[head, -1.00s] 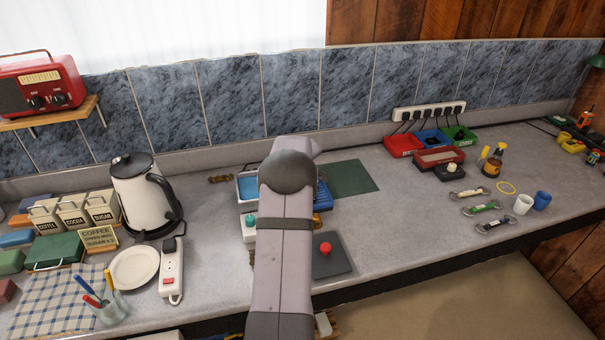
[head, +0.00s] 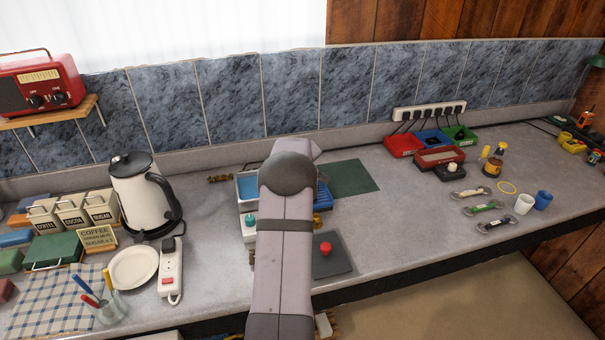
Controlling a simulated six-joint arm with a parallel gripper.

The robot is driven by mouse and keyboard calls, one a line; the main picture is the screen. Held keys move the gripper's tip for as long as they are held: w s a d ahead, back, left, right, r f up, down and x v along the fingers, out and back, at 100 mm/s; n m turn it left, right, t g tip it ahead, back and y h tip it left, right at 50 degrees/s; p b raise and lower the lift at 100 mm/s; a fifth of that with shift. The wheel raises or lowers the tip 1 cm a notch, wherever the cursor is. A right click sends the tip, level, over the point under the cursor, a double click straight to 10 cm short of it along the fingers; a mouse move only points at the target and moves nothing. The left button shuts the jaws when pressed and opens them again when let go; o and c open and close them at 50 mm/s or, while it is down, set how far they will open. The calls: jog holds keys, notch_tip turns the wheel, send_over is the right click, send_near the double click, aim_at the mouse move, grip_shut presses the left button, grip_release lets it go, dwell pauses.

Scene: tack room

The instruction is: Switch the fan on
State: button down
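I cannot make out a fan in the head view. My arm rises from the bottom middle, and its forearm points away behind the elbow, so my gripper is hidden. A red push button (head: 325,248) sits on a dark plate (head: 335,266) just right of my arm. A white box with a teal knob (head: 250,221) stands just left of my arm, partly covered. A white power strip with a red switch (head: 171,270) lies further left. Which of these, if any, belongs to a fan cannot be told.
A kettle (head: 141,196) and a white plate (head: 134,268) stand left. A blue tray (head: 248,187) is partly behind my arm. A green mat (head: 350,178) lies behind right. Red, blue and green bins stand below a wall socket strip (head: 428,111). The right front counter is fairly clear.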

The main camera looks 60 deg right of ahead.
jog(key=shift+f, duration=0.25)
dwell(0.3)
jog(key=shift+r, duration=0.1)
jog(key=shift+r+p, duration=0.3)
jog(key=shift+r, duration=0.3)
notch_tip(320, 180, up, 6)
jog(key=p, duration=0.4)
dwell(0.6)
